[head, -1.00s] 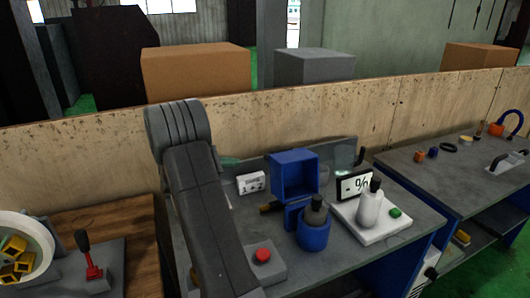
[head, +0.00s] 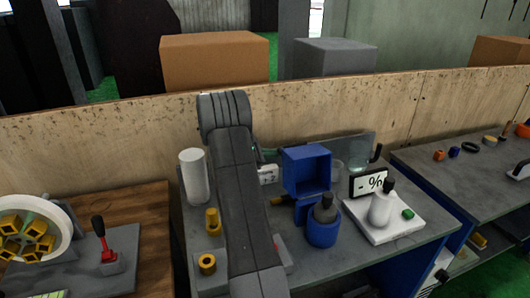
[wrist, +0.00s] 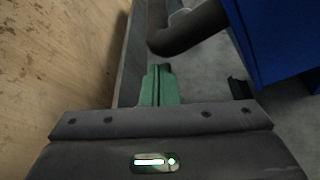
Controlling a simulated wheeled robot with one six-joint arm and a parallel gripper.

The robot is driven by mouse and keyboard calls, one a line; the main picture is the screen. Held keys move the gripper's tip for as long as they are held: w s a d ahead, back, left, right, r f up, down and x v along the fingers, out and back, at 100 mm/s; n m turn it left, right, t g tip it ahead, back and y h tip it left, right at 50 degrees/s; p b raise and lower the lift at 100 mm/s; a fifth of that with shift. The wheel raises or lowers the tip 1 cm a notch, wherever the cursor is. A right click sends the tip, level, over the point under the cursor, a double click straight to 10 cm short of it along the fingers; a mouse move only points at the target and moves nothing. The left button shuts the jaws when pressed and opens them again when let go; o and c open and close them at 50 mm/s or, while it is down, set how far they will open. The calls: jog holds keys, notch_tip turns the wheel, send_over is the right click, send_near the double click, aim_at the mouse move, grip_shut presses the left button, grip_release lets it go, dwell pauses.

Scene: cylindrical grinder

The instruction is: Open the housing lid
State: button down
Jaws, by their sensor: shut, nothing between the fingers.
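No part is clearly marked as the housing lid. A blue box-like housing (head: 306,171) with an open-looking front stands on the grey bench; its blue side fills the upper right of the wrist view (wrist: 285,40). A grey panel (head: 340,148) stands upright behind it. A thick dark bent bar (wrist: 190,30) lies ahead of my gripper in the wrist view. My gripper (wrist: 158,85) has green fingers that are together, with nothing held. It is beside the grey panel, apart from the bar. In the head view my arm mostly hides it.
A wooden partition (head: 130,128) runs behind the bench. A blue pot with a grey bottle (head: 323,222), a white scale (head: 388,220) with a bottle and a percent display (head: 369,184) stand nearby. A white cylinder (head: 194,177) and yellow parts (head: 212,222) stand left of my arm.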

aim_at(279, 147)
dwell(0.4)
jog(key=shift+m+t, duration=0.5)
jog(key=shift+m, duration=0.3)
jog(key=shift+s+d+r+b, duration=0.1)
jog(key=shift+s+r+b, duration=0.2)
jog(key=shift+r+b, duration=0.5)
jog(key=shift+s+d+r+b, duration=0.15)
jog(key=shift+s+r+b, duration=0.25)
jog(key=shift+b, duration=0.65)
jog(key=shift+s+d+r+b, duration=0.1)
jog(key=shift+s+r+b, duration=0.1)
jog(key=shift+r+b, duration=0.65)
jog(key=shift+f, duration=0.1)
